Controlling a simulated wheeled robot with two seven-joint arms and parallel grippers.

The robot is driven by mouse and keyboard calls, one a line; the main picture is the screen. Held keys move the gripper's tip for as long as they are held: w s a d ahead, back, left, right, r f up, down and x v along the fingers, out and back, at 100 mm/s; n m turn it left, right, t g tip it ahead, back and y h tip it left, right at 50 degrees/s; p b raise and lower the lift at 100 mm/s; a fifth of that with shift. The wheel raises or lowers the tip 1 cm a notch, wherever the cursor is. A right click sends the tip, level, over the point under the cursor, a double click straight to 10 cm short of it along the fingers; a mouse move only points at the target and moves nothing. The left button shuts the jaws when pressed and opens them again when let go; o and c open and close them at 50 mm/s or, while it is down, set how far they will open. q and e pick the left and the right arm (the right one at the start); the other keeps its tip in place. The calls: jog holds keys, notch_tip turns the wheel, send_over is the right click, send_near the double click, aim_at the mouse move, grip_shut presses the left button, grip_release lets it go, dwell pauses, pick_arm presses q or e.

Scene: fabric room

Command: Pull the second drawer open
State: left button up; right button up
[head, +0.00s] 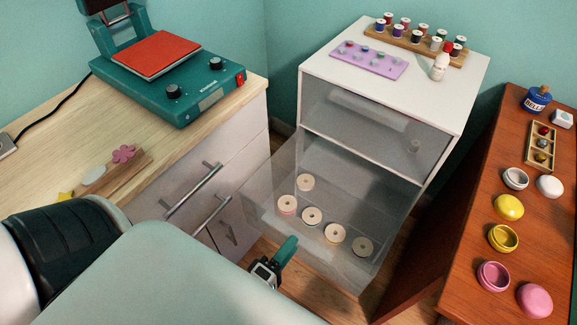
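A white cabinet (464,80) with two grey see-through drawers stands at the centre right. Its upper drawer (350,110) is shut. Its second drawer (262,185) is pulled well out and shows several pale round spools (311,216) inside. My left gripper (284,252) is low at the front of the second drawer, with a green finger against or just before the front panel. The drawer's handle is not visible, and I cannot tell whether the fingers grip it. My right gripper is not in view.
On the left, a wooden counter (70,135) bears a green heat press (175,85) above grey drawers with bar handles (193,188). On the right, a brown table (470,245) holds several small round jars (508,207). Thread spools (410,35) and a white bottle (440,67) stand on the cabinet.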

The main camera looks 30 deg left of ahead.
pick_arm(q)
jog(key=shift+r, duration=0.15)
jog(key=s, duration=1.2)
jog(key=shift+a, duration=0.25)
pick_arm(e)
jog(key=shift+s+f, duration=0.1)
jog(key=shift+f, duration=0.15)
